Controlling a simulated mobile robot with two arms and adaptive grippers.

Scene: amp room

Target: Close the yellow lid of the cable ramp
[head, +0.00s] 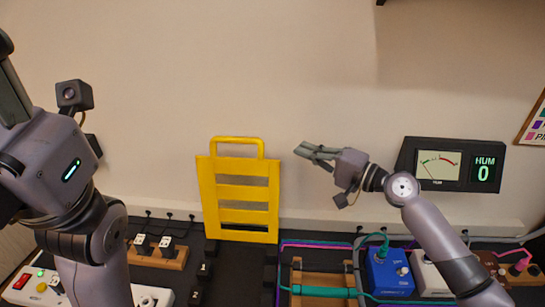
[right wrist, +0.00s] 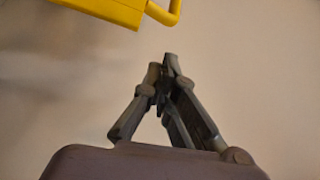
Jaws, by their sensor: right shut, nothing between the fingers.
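The yellow lid (head: 207,195) of the cable ramp stands open and upright in the head view, with slots across it and a loop handle (head: 240,141) at its top. A corner of the lid (right wrist: 110,10) and part of its handle also show at the top of the right wrist view. My right gripper (head: 300,150) is to the right of the lid, near handle height, apart from it. Its fingers are shut and empty, and the closed fingertips show in the right wrist view (right wrist: 169,62). My left arm is at the left; its fingers are not visible.
A blue pedal (head: 388,272) and other pedals stand at the lower right, among coloured cables. A meter reading HUM 0 (head: 452,165) is on the right. Power strips (head: 40,285) and plugs lie at the lower left.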

